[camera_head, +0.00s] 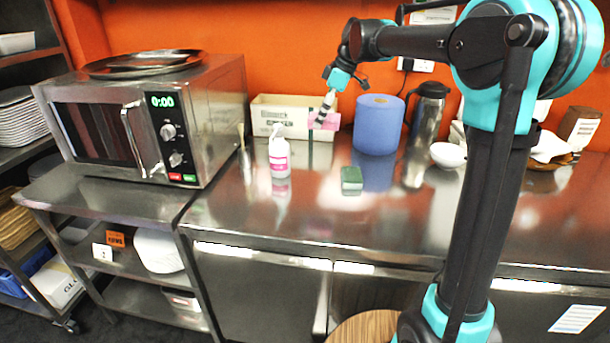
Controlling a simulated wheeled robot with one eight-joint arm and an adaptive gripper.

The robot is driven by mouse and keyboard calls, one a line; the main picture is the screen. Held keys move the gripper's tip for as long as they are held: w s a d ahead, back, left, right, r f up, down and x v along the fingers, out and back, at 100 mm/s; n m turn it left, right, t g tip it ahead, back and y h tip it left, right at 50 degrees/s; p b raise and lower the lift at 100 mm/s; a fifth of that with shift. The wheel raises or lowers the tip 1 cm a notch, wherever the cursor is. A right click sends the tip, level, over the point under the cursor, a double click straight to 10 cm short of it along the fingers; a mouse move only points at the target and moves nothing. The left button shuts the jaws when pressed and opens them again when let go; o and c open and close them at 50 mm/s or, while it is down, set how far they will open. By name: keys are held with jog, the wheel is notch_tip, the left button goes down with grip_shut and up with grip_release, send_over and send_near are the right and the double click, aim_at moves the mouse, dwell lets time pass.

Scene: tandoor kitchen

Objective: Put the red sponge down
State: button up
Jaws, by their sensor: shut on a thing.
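The red sponge (331,122), which looks pink here, is at the tip of my gripper (326,112). My gripper points down and is shut on the sponge, at the back of the steel counter, in front of the right end of a cream box (268,112). The fingers are small in this view. I cannot tell whether the sponge touches the box or the counter.
A white and pink spray bottle (279,155), a green sponge (351,180), a blue paper roll (379,124), a steel flask (427,108) and a white bowl (448,155) stand nearby. A microwave (150,120) is left. The front counter (300,218) is clear.

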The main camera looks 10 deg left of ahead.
aim_at(314, 179)
jog(key=shift+w+a+f, duration=0.1)
jog(key=shift+a+f, duration=0.05)
jog(key=shift+f, duration=0.1)
notch_tip(314, 179, down, 19)
jog(key=shift+f, duration=0.1)
jog(key=shift+f, duration=0.1)
dwell(0.3)
jog(key=o, duration=1.6)
jog(key=shift+c, duration=0.2)
jog(key=v, duration=1.2)
